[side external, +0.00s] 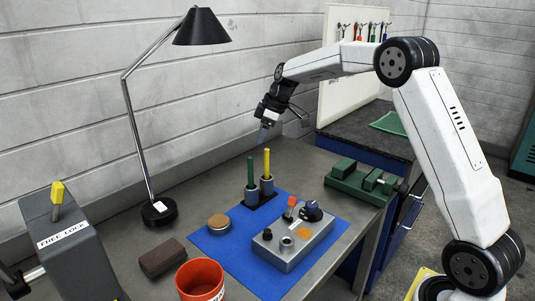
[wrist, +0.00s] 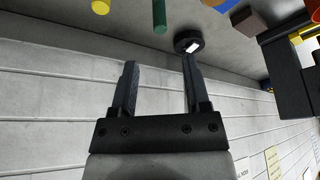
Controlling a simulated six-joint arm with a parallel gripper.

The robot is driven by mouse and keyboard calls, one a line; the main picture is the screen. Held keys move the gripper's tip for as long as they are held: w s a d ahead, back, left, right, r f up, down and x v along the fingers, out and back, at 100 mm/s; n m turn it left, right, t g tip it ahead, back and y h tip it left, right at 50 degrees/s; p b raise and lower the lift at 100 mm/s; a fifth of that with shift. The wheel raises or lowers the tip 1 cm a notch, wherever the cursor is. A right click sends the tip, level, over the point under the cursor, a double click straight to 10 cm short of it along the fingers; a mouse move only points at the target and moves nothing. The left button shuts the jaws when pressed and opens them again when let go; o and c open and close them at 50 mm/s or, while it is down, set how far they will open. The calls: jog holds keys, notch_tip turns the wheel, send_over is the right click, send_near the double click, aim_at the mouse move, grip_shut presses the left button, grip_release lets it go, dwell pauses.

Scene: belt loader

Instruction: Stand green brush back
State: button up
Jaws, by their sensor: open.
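The green brush (side external: 251,172) stands upright in a dark cup of a small holder (side external: 252,195) at the back of the blue mat (side external: 206,243). A yellow-handled one (side external: 267,164) stands upright in the cup beside it. My gripper (side external: 265,128) is in the air above and behind the holder, apart from both handles. In the wrist view my gripper (wrist: 159,65) is open with nothing between its fingers. The green handle's end (wrist: 160,20) shows at the top of that view, beyond the fingertips, with the yellow handle (wrist: 100,6) to its left. The lower ends are hidden in the cups.
A grey control box (side external: 293,242) with knobs and a red-tipped lever sits on the mat. A black lamp (side external: 158,210), a brown block (side external: 161,257), an orange cup (side external: 201,280) and a round tin (side external: 218,222) stand left. A green vise (side external: 358,182) is right.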

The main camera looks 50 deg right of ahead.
jog(key=shift+s+d+r, duration=0.15)
jog(key=shift+r, duration=0.4)
jog(key=shift+f, duration=0.1)
jog(key=s+a+f+m+h, duration=0.1)
jog(key=s+a+f, duration=0.3)
jog(key=s, duration=0.5)
jog(key=s+a+f+m+h, duration=0.1)
jog(key=s+a+f+m, duration=0.3)
jog(key=s, duration=0.5)
jog(key=s+a+f+m+g, duration=0.1)
jog(key=s+a+f, duration=0.3)
jog(key=s, duration=0.5)
jog(key=shift+s+a+f+m+h, duration=0.4)
jog(key=shift+a+m, duration=0.05)
jog(key=shift+m, duration=0.35)
